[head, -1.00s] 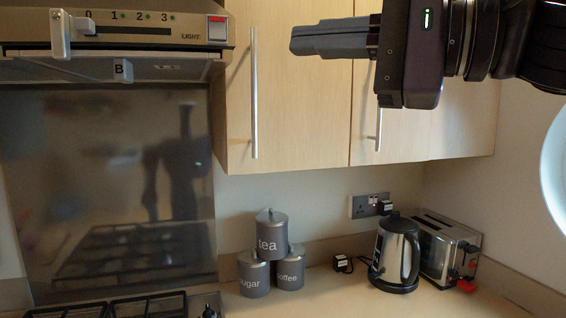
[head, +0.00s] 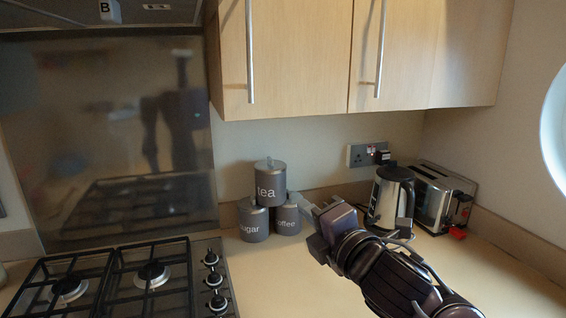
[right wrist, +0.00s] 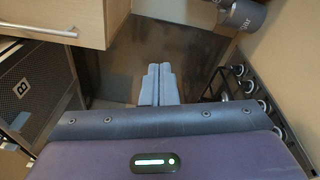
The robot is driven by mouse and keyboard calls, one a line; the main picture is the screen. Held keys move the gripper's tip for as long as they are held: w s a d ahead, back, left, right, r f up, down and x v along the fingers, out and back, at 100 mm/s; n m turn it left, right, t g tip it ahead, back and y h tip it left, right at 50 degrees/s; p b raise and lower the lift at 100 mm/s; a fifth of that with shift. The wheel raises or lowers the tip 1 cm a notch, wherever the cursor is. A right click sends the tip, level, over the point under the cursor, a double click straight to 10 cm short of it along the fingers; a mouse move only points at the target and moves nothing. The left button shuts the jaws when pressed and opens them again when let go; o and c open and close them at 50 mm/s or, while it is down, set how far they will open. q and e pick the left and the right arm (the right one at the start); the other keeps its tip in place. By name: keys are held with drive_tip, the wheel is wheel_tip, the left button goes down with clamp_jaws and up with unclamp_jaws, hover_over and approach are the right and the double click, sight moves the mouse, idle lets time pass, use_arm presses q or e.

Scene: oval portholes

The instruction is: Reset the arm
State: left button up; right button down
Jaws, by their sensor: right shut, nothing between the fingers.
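My right gripper (head: 309,207) is in the head view at the lower right of centre, with its arm coming in from the lower right. Its fingers point up and left, towards the canisters, and overlap the right edge of the coffee canister in the picture. In the right wrist view the two grey fingers (right wrist: 158,84) are together with nothing between them. I cannot tell from the head view how far the fingers are from the canister. My left gripper is not in view.
A tea canister (head: 270,183) sits on the sugar (head: 252,222) and coffee (head: 287,219) canisters. A kettle (head: 388,199) and toaster (head: 438,202) stand behind my right arm. The gas hob (head: 120,287) is at left; cupboards (head: 300,60) hang above.

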drive_tip(key=s+d+f+m+g+h, duration=0.2)
drive_tip(key=s+d+f+m+h, duration=0.15)
drive_tip(key=f+m, duration=0.5)
drive_tip(key=s+d+f+m+g+h, duration=0.25)
drive_tip(key=d+f+m, duration=0.3)
drive_tip(key=f, duration=0.65)
drive_tip(key=s+d+f+m+g+h, duration=0.1)
drive_tip(key=s+d+f+m+g, duration=0.3)
drive_tip(key=s+f, duration=0.4)
drive_tip(key=s+d+f+m+g+h, duration=0.15)
drive_tip(key=s+f+m+g, duration=0.25)
drive_tip(key=s+f+m, duration=0.45)
drive_tip(key=s+f+n+g, duration=0.1)
drive_tip(key=s+f, duration=0.1)
drive_tip(key=f, duration=1.3)
drive_tip(key=s+f+n, duration=0.1)
drive_tip(key=s+f, duration=0.1)
drive_tip(key=f, duration=1.3)
drive_tip(key=s+d+f, duration=0.2)
drive_tip(key=s+f, duration=0.6)
drive_tip(key=s, duration=0.1)
drive_tip(key=s+d+f+g, duration=0.1)
drive_tip(key=s+d+f, duration=0.1)
drive_tip(key=s+f, duration=0.6)
drive_tip(key=shift+s+f, duration=0.2)
drive_tip(key=shift+s, duration=0.55)
